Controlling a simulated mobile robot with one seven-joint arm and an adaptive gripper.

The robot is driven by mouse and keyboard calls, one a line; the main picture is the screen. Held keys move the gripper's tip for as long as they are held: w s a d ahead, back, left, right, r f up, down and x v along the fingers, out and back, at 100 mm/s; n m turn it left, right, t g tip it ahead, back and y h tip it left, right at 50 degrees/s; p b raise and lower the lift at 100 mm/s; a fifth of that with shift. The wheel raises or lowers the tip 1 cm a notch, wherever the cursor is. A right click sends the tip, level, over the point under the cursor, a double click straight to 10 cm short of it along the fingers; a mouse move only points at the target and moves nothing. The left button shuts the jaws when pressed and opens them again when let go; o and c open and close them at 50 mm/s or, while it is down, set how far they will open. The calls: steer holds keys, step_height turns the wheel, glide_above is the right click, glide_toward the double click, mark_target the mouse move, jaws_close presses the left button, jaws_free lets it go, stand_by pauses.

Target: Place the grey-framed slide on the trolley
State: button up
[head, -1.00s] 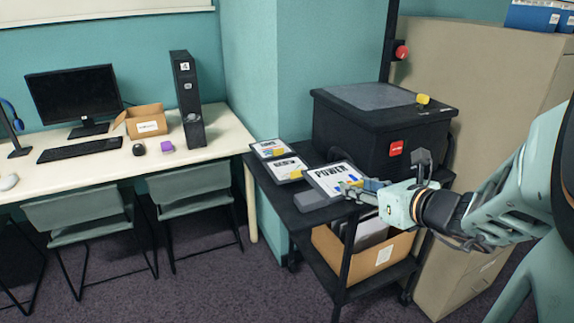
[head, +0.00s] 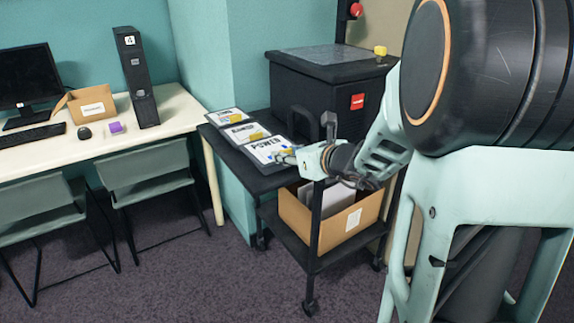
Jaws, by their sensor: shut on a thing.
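The grey-framed slide (head: 266,149), marked POWER with yellow and blue patches, is at the front left of the trolley (head: 262,185). My gripper (head: 288,157) is shut on its right edge. The slide lies nearly level at the trolley's black top; I cannot tell whether it touches it. It is in a row with two other slides, a middle one (head: 245,132) and a far one (head: 226,116), which lie on the top. My gripper's fingertips are small in the head view.
A big black machine (head: 310,95) stands on the back of the trolley. A cardboard box (head: 335,220) of sheets sits on its lower shelf. A cream desk (head: 180,112) with a computer tower (head: 136,80) and two chairs is at left.

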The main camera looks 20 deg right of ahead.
steer(key=shift+f+b, duration=0.3)
steer(key=shift+f, duration=0.5)
steer(key=shift+f, duration=0.2)
steer(key=o, duration=1.3)
steer(key=shift+r, duration=0.1)
steer(key=p+v, duration=0.3)
steer(key=v, duration=0.9)
